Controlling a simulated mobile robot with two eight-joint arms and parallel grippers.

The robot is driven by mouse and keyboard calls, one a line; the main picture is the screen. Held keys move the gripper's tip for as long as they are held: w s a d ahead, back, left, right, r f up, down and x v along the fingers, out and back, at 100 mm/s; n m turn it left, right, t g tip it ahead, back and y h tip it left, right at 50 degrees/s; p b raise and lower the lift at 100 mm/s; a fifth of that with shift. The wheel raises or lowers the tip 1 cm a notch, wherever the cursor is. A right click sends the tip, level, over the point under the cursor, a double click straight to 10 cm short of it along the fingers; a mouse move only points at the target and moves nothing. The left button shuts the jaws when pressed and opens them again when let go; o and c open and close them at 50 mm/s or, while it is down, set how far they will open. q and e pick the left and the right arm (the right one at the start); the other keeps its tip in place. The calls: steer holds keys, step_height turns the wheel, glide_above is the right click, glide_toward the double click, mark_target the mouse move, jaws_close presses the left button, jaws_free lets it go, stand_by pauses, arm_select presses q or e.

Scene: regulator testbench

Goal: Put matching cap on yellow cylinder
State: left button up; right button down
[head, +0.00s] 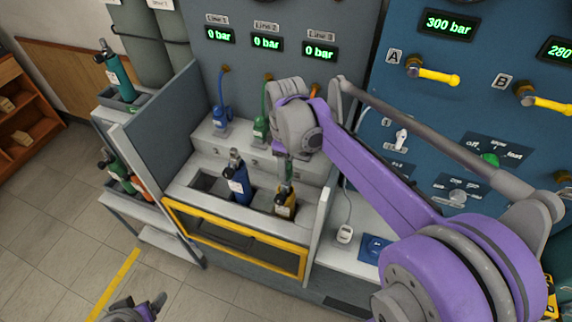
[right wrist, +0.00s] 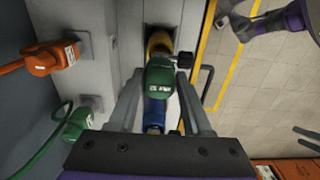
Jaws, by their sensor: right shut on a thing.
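The yellow cylinder (head: 285,207) stands in the right slot of the bench tray, beside the blue cylinder (head: 238,186). My right gripper (head: 284,168) is directly above the yellow cylinder. Part of the yellow cylinder (right wrist: 159,43) shows beyond that piece, next to a black valve part. I cannot tell whether the green piece touches the cylinder. My left gripper (head: 150,307) is at the bottom left edge, away from the bench; its opening is unclear.
Blue (head: 222,115) and green (head: 261,128) hose connectors stand on the bench ledge. An orange connector (right wrist: 52,59) shows in the right wrist view. A yellow-framed front (head: 237,256) borders the tray. The floor at left is clear.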

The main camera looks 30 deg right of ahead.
steer(key=shift+f+b, duration=0.8)
steer(key=shift+f, duration=0.8)
stand_by(0.3)
steer(key=shift+c, duration=1.3)
jaws_free()
steer(key=shift+r, duration=0.15)
step_height(320, 180, up, 11)
steer(key=shift+f+p, duration=0.15)
steer(key=shift+p, duration=0.2)
